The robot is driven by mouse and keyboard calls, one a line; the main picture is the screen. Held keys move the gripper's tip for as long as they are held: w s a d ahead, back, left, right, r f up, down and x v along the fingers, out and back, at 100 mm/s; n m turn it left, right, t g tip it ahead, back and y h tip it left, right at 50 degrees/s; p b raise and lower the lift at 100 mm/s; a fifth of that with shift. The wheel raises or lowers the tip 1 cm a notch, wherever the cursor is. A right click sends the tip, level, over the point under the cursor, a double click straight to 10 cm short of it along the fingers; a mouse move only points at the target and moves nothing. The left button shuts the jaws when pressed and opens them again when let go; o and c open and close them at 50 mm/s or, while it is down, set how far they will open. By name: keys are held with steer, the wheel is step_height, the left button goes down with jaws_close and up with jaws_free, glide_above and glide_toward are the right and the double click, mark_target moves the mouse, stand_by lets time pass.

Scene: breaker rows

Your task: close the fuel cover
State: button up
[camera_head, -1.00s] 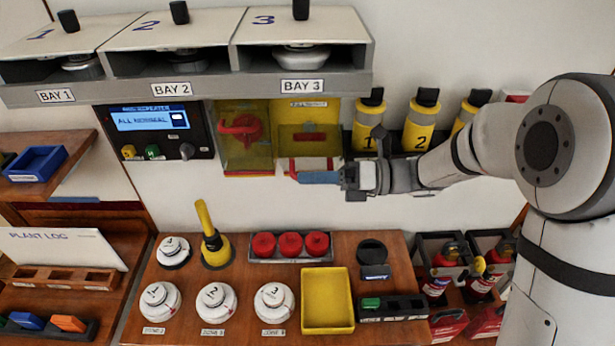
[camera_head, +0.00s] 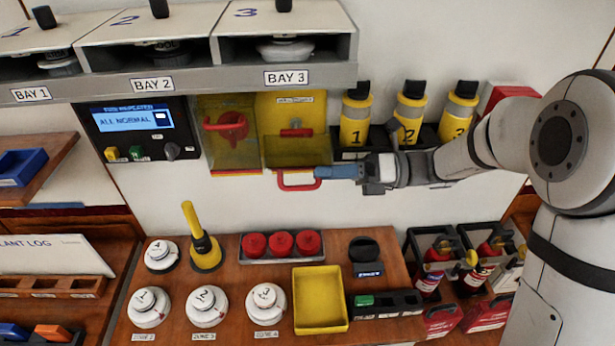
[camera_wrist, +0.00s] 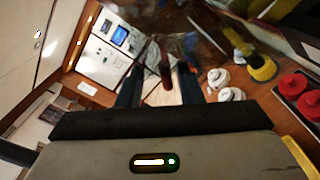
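The right-hand yellow box (camera_head: 290,108) under BAY 3 has a clear yellowish cover (camera_head: 297,152) with a red U-shaped handle (camera_head: 298,187) at its lower edge. The cover appears tilted outward from the box; its exact angle is hard to tell. The box's label is too small to read. My gripper (camera_head: 322,172) is at the handle's right side, its blue fingers pointing left. In the wrist view, my gripper's two fingers (camera_wrist: 159,85) stand apart, with a dark red bar (camera_wrist: 166,68), likely the handle, between them and gaps beside it.
A second clear-covered box with a red valve (camera_head: 230,125) is just to the left. Numbered yellow bottles (camera_head: 411,112) stand to the right, close behind my arm. The grey bay shelf (camera_head: 190,83) overhangs above. A yellow tray (camera_head: 320,300) and round detectors (camera_head: 207,306) lie below.

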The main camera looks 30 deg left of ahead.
steer(key=v, duration=0.2)
steer(key=shift+w+d, duration=0.15)
steer(key=shift+d, duration=0.1)
steer(key=p+v, duration=0.2)
steer(key=v, duration=0.7)
stand_by(0.7)
stand_by(0.5)
